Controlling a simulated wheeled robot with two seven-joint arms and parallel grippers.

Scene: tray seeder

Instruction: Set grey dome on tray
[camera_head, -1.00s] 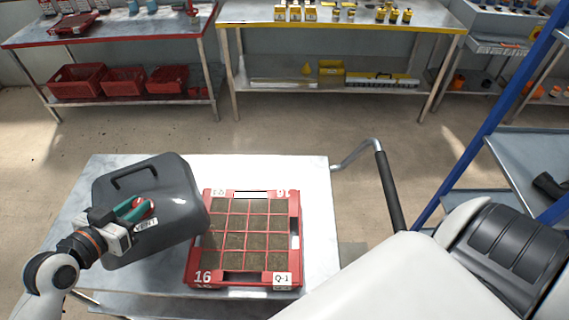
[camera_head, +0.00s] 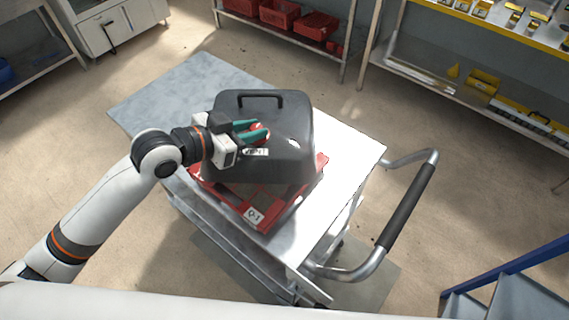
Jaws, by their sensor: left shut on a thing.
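The grey dome (camera_head: 290,124) is a dark, boxy cover with a handle loop on its top. It is over the red tray (camera_head: 262,222) on the metal cart, hiding most of the tray and its soil cells. The tray's front edge with the "Q-1" label and its right corner still show. I cannot tell whether the dome rests on the rim or hangs just above it. My left gripper (camera_head: 256,134), with green fingers, is shut on the dome at a small red part on its near-left side. My right gripper is not in view.
The cart top (camera_head: 165,92) is bare at the back left and along the right. The cart's push handle (camera_head: 405,208) sticks out at the right. A shelf with red crates (camera_head: 280,14) and a yellow-edged bench (camera_head: 490,25) stand behind. A blue frame (camera_head: 515,268) is at lower right.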

